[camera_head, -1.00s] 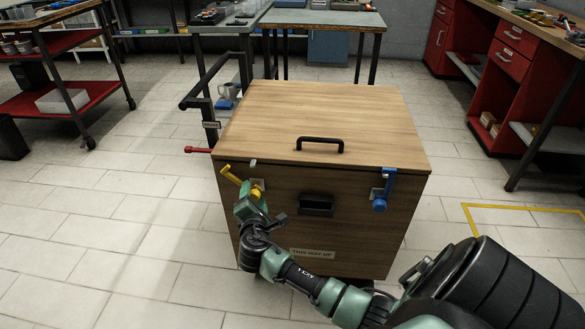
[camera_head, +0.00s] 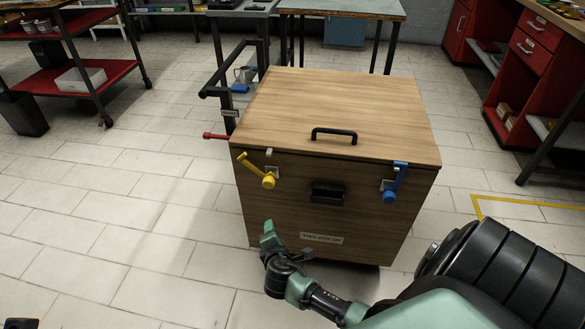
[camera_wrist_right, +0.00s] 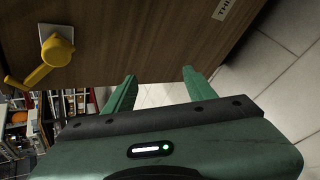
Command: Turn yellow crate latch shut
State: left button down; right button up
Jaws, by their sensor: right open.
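The yellow latch (camera_head: 268,181) is on the upper left of the wooden crate's (camera_head: 291,207) front. Its lever slants up and left from the pivot, with its end left of the small metal catch (camera_head: 272,153) at the lid edge. The blue latch (camera_head: 390,190) on the right has its lever pointing nearly straight up, over the lid edge. My right gripper (camera_head: 275,238) is below the yellow latch, in front of the crate and apart from it. In the right wrist view its fingers (camera_wrist_right: 159,76) are open and empty, with the yellow latch (camera_wrist_right: 55,50) at upper left.
The lid is down, with a black handle (camera_head: 334,131) on top. A black pull (camera_head: 327,193) is on the front. A red-tipped bar (camera_head: 216,136) and a dark cart frame (camera_head: 227,90) stand left of the crate. Open tiled floor lies to the left and front.

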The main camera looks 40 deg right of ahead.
jog(key=s+a+f+m+g+y+p, duration=0.3)
jog(key=s+f+p, duration=0.1)
jog(key=s+f, duration=0.8)
jog(key=shift+m+g, duration=0.3)
jog(key=shift+g, duration=0.1)
jog(key=shift+f, duration=0.1)
